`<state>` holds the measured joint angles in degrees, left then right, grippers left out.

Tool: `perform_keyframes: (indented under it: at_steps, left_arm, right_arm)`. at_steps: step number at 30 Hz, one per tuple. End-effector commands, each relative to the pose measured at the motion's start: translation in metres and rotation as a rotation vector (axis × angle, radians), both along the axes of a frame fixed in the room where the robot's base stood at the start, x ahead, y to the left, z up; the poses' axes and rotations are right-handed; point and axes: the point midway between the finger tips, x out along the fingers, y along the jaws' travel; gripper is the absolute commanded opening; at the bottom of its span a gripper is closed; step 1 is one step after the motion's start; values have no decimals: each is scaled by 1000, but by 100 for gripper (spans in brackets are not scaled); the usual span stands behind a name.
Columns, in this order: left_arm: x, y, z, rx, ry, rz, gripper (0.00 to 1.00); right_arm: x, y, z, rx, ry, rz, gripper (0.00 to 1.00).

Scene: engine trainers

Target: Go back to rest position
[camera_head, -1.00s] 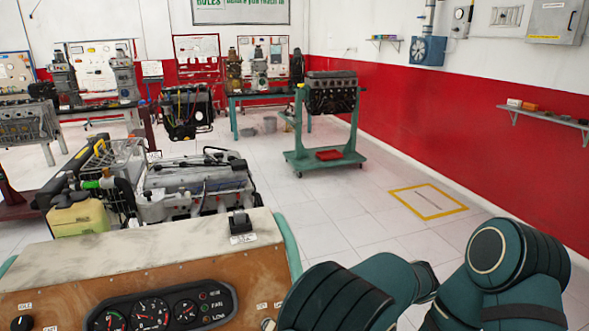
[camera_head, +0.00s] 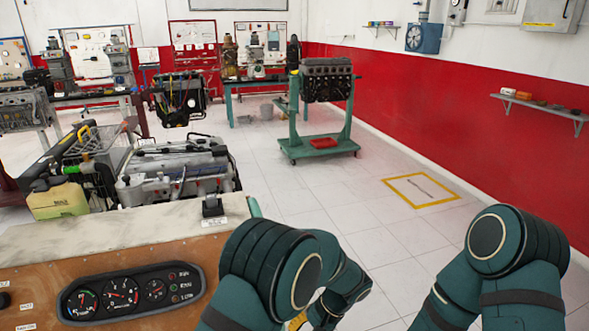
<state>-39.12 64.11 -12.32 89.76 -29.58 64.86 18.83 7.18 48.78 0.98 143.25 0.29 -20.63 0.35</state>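Two of my teal arms show at the bottom of the head view, one near the middle and one at the right. Both are bent, with their thick rounded joints toward the camera. Neither gripper shows clearly, so I cannot tell what they hold. The middle arm is beside the right end of a wood-fronted engine trainer console (camera_head: 225,247). The console carries a dark gauge panel (camera_head: 130,292) and a small black lever unit (camera_head: 213,207) on its pale top.
An engine trainer (camera_head: 180,170) with a yellowish tank (camera_head: 58,201) stands behind the console. An engine on a green stand (camera_head: 320,145) is farther back. A wall shelf (camera_head: 540,104) is at the right.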

Motion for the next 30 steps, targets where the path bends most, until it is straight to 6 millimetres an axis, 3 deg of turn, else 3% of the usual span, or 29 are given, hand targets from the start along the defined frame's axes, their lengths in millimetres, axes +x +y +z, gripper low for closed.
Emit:
perform_keyframes:
  at_steps: [1, 6, 12, 21, 30]
  left_arm:
    - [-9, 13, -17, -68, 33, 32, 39]
    - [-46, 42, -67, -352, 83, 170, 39]
    - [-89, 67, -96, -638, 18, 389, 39]
    - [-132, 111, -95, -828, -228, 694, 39]
    - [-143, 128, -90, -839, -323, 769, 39]
  right_arm:
    - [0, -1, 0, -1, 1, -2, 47]
    - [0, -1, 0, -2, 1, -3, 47]
    - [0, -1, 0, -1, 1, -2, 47]
    - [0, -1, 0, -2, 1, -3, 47]
    - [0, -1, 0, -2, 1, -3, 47]
